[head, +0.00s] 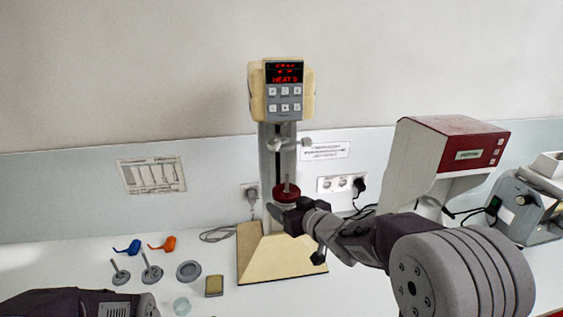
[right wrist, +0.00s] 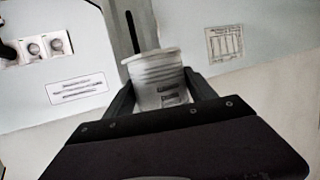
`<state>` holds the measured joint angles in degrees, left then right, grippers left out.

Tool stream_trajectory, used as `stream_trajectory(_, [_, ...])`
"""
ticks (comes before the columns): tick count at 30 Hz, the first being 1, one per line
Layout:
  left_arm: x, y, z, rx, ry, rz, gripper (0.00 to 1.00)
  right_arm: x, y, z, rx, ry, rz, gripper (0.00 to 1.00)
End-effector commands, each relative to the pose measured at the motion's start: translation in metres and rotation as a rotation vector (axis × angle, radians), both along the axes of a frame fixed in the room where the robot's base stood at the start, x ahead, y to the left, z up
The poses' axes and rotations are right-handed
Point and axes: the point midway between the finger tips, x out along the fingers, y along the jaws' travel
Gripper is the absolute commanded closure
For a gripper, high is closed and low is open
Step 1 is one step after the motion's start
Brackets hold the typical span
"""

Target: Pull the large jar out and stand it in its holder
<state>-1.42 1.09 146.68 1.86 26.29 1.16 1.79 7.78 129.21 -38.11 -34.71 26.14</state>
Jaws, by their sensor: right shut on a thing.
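The large jar (right wrist: 158,80), pale with dark printed markings, stands between the two fingers of my right gripper (right wrist: 160,98) in the right wrist view. The gripper is shut on it. In the head view my right gripper (head: 284,216) is at the mill's column, just below the red disc (head: 287,191), and the jar is mostly hidden there. A grey round ring-like piece (head: 188,271) lies on the table to the left; I cannot tell whether it is the jar's holder. Part of my left arm shows at the bottom left, without its fingers.
The mill (head: 283,92) has a lit red display and a cream base (head: 262,262). Left of it are grey stands (head: 152,274), blue and orange pieces (head: 162,244), a small block (head: 214,286) and a clear cup (head: 181,306). A red-topped machine (head: 450,145) stands right.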

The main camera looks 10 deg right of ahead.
Motion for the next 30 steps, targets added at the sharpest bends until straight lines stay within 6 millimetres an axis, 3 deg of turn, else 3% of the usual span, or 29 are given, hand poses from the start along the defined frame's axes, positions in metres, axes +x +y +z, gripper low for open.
stream_trajectory(12, [0.0,0.0,-0.002,0.0,0.0,0.0,0.64,-0.024,0.0,0.0,0.0,-0.001,0.0,0.84])
stream_trajectory(30, [0.0,0.0,-0.002,0.0,0.0,0.0,0.64,-0.023,-0.004,0.001,0.001,-0.002,-0.01,0.84])
